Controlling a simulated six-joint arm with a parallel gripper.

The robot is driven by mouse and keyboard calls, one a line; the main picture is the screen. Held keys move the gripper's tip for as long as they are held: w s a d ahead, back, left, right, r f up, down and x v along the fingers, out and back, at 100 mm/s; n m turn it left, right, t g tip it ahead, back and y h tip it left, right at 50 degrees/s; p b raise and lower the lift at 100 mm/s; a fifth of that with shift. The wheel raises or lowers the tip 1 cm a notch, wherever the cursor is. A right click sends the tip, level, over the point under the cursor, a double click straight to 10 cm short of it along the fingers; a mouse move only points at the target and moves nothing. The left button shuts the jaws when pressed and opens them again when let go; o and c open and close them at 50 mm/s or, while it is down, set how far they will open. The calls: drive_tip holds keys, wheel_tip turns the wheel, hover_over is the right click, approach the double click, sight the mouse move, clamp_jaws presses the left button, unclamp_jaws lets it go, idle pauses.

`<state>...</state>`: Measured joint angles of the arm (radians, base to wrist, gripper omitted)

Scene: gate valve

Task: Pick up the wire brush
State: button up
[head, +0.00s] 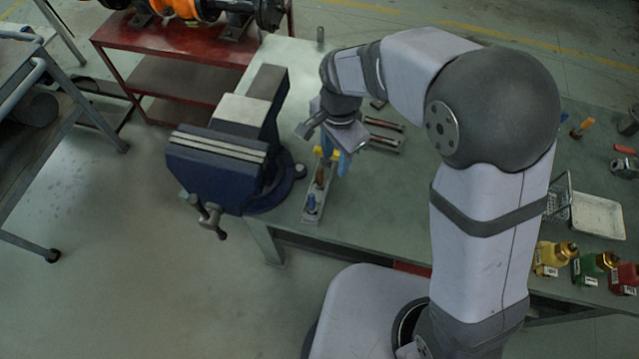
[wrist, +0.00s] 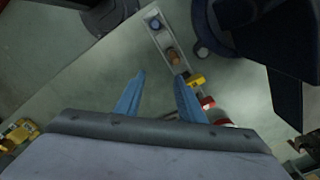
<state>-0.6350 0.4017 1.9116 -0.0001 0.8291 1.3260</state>
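My gripper (head: 335,162) hangs over the bench beside the vise, its blue fingers near a narrow tool rack. In the wrist view the fingers (wrist: 158,88) are apart, with bare bench top between them. The grey rack (head: 308,214) holds upright tools with blue, brown and yellow tops; it also shows in the wrist view (wrist: 152,12), with its yellow and red tops close to the right finger. I cannot clearly identify the wire brush. Two long tools (head: 384,124) lie just right of my gripper, partly hidden by it; their type is too small to tell.
A blue vise (head: 215,170) stands close on the left, a tall obstacle. The bench middle right of the rack is clear.

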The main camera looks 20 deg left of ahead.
sight(320, 169)
drive_tip(key=a, duration=0.2)
drive_tip(key=a+f+m, duration=0.1)
drive_tip(key=shift+s+a+f, duration=0.2)
drive_tip(key=shift+a, duration=0.15)
drive_tip(key=shift+d+f+p, duration=0.1)
drive_tip(key=shift+f+p, duration=1.3)
drive_tip(key=shift+f, duration=2.25)
drive_tip(key=shift+c, duration=0.6)
clamp_jaws()
